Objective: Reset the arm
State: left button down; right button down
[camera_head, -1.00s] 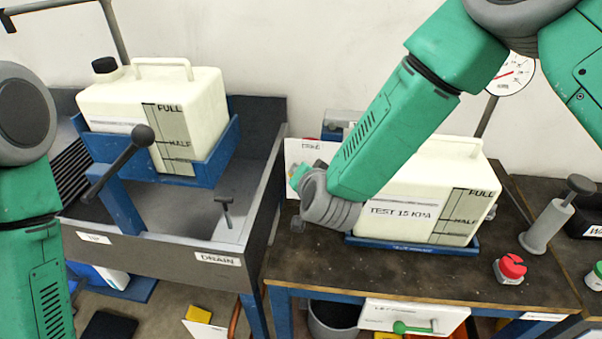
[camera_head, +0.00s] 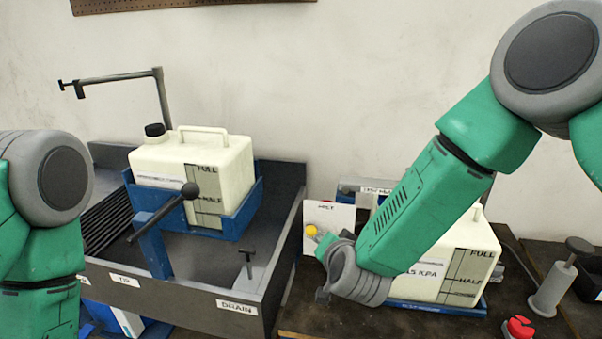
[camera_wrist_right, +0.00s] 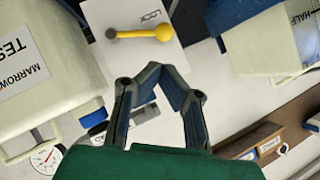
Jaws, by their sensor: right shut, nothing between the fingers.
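My right arm (camera_head: 425,215) reaches down and left across the front of a cream tank marked "15 KPA" (camera_head: 478,255). Its wrist is beside a white panel (camera_head: 333,215) with a yellow-knobbed handle (camera_head: 311,230). In the right wrist view my right gripper (camera_wrist_right: 166,72) is shut and empty, its fingertips just short of the panel marked LOCK (camera_wrist_right: 125,15). The yellow-ended lever (camera_wrist_right: 140,33) lies beyond the tips, apart from them.
At left, a cream tank (camera_head: 195,168) with a black cap sits in a blue tilting cradle (camera_head: 228,222) with a black-knobbed lever (camera_head: 165,212), over a grey drain basin (camera_head: 190,308). At right are a grey plunger (camera_head: 553,290) and a red knob (camera_head: 519,327).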

jog(key=s+d+f+n+g+b, duration=0.1)
jog(key=s+f, duration=0.2)
jog(key=f, duration=0.1)
jog(key=s+d+f+g+b, duration=0.1)
jog(key=s+d+f, duration=0.1)
jog(key=f, duration=0.3)
jog(key=s+d+f+n+g+b, duration=0.1)
jog(key=s+f, duration=0.2)
jog(key=f, duration=0.1)
jog(key=shift+s+d+f+n, duration=0.3)
jog(key=shift+s, duration=0.05)
jog(key=s+d+f+n+g+b, duration=0.1)
jog(key=s+d+f, duration=0.4)
jog(key=s, duration=0.5)
jog(key=s+d+f+n+g+b, duration=0.2)
jog(key=s+d+f+g+b, duration=0.1)
jog(key=s, duration=0.7)
jog(key=s+d+f+n+g+h+b, duration=0.1)
jog(key=s+d+f+g+b, duration=0.2)
jog(key=s+d+f, duration=0.3)
jog(key=s+f+g, duration=0.1)
jog(key=s+f, duration=0.1)
jog(key=s, duration=0.2)
jog(key=shift+d+f+n+g, duration=0.3)
jog(key=shift+n+g, duration=0.1)
jog(key=shift+s, duration=0.1)
